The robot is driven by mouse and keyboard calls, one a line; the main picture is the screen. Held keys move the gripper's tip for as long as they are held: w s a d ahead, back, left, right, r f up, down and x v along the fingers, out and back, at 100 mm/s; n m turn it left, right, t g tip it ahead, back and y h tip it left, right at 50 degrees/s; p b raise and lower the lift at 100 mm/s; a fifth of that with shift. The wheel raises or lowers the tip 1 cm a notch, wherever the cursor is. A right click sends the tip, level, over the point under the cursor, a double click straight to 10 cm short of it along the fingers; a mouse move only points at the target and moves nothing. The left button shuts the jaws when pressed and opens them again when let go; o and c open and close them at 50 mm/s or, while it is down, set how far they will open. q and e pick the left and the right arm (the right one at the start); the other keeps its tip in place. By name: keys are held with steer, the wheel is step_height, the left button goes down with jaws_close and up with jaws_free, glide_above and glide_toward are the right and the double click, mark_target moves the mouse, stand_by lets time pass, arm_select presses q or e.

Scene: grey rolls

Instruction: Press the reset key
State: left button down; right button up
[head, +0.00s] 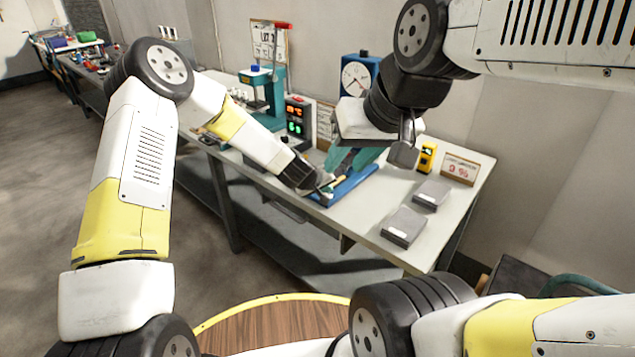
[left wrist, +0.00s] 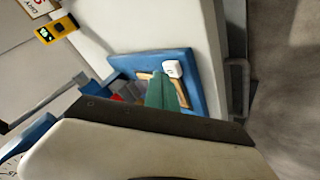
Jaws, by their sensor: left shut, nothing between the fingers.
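No label reading reset is legible. A white key-like block (left wrist: 172,69) sits on a blue board (left wrist: 190,58) beside a tan frame in the left wrist view. My left gripper (head: 326,187) is low over the front of the blue board (head: 354,184) in the head view. Its teal fingers (left wrist: 160,91) are shut and empty, close beside the white block; contact cannot be told. A dark control box (head: 297,117) with red digits and green lights stands behind. My right gripper (head: 351,158) is above the board, its fingers partly hidden and their opening unclear.
A blue dial scale (head: 356,77) stands behind my right gripper. A yellow meter (head: 427,157), a sign (head: 460,168) and two grey blocks (head: 403,227) (head: 432,194) are on the right of the table. A teal press (head: 262,90) stands left of the control box.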

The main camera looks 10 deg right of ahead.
arm_select(q)
steer(key=shift+f, duration=0.5)
stand_by(0.4)
steer(key=shift+r, duration=0.9)
steer(key=shift+r, duration=2.5)
